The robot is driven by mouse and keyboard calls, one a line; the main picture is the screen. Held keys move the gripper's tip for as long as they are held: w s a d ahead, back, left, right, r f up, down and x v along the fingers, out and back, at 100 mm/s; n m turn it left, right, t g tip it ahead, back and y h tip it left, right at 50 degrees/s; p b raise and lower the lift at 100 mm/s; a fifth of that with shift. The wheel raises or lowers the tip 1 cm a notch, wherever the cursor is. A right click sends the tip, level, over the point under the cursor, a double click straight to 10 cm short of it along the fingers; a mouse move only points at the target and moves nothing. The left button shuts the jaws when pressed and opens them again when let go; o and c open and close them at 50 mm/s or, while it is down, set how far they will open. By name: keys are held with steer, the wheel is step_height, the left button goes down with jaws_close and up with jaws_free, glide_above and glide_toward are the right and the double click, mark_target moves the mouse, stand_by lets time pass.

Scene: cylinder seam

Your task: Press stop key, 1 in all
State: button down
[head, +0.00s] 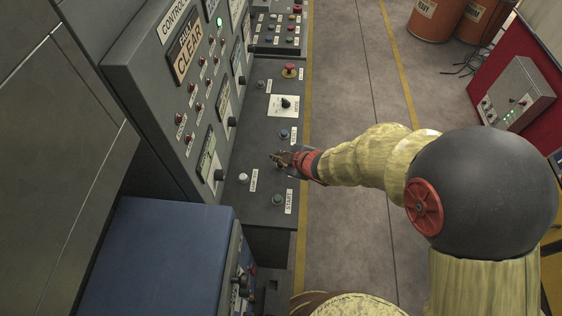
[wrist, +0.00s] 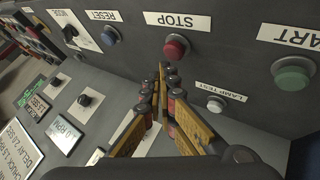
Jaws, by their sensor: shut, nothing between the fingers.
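The stop key is a round red button (wrist: 176,47) in a dark collar, under a white STOP label (wrist: 178,21) in the wrist view. My gripper (wrist: 165,72) is shut and empty. Its fingertips meet just below the red button in the wrist picture, with a small gap between them in the picture. I cannot tell how far they are from the panel in depth. In the head view my gripper (head: 277,158) is over the sloping desk of the console, and it hides the stop key there.
Around it sit a blue RESET button (wrist: 110,36), a white LAMP TEST button (wrist: 216,104) and a green START button (wrist: 293,74). A red mushroom button (head: 289,70) is farther up the desk. The upright console panel (head: 165,100) rises on the left. The floor aisle is clear.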

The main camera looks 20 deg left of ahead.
steer(key=shift+f, duration=0.1)
steer(key=shift+f+b, duration=0.3)
steer(key=shift+f, duration=0.05)
steer(key=shift+f+b, duration=0.4)
steer(key=shift+f, duration=0.1)
stand_by(1.0)
steer(key=shift+r+p, duration=0.95)
steer(key=shift+r, duration=0.05)
step_height(320, 180, up, 5)
steer(key=p, duration=0.4)
steer(key=shift+p, duration=0.35)
stand_by(0.5)
